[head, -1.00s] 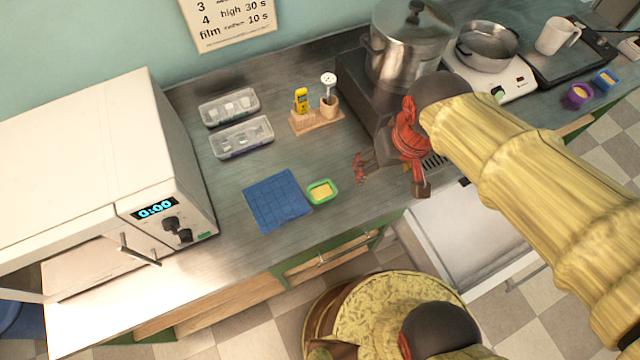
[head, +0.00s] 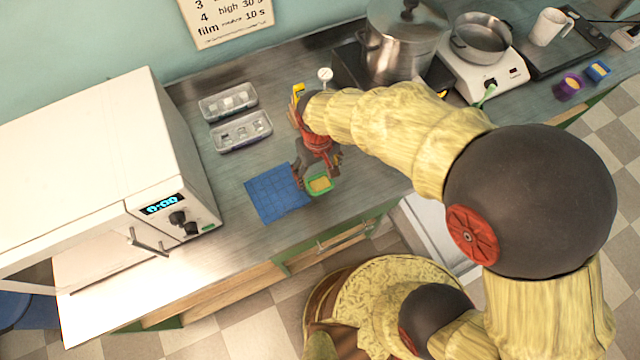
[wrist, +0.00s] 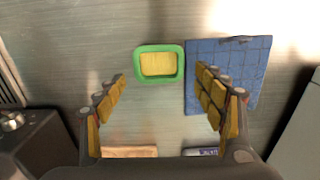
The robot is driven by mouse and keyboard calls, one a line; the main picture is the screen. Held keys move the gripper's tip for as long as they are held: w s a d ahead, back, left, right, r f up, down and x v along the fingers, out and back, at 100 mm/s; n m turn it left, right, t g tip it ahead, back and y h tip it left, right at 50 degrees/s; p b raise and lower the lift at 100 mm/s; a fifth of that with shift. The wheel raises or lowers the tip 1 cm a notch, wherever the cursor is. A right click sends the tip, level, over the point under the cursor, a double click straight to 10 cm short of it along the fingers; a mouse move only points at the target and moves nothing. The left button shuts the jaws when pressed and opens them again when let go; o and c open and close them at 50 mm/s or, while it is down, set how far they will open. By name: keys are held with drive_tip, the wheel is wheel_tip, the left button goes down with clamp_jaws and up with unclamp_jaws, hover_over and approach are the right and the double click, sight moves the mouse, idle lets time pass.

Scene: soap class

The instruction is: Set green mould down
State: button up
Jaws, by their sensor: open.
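The green mould (head: 319,185), filled with a yellow block, sits on the grey counter right beside the blue gridded mat (head: 268,196). In the wrist view the green mould (wrist: 140,64) is close to the left edge of the blue mat (wrist: 232,88), and I cannot tell whether they touch. My gripper (head: 317,172) is over the mould in the head view and partly covers it. In the wrist view my gripper (wrist: 162,74) is open, with its fingers spread wide and nothing held between them. The mould lies ahead, between the fingertip directions.
A white microwave (head: 110,150) stands at the left. Two clear trays (head: 228,102) lie behind the mat. A steel pot (head: 400,50), a pan on a hotplate (head: 485,70), a purple mould (head: 568,88) and a blue mould (head: 597,71) are at the right. Counter in front of the mat is clear.

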sight(319, 185)
wheel_tip(319, 185, down, 5)
drive_tip(key=shift+r+b, duration=0.15)
drive_tip(key=shift+b, duration=0.45)
drive_tip(key=shift+d, duration=0.1)
drive_tip(key=shift+c, duration=0.4)
drive_tip(key=c, duration=1)
drive_tip(key=shift+r, duration=0.25)
drive_tip(key=shift+c, duration=0.2)
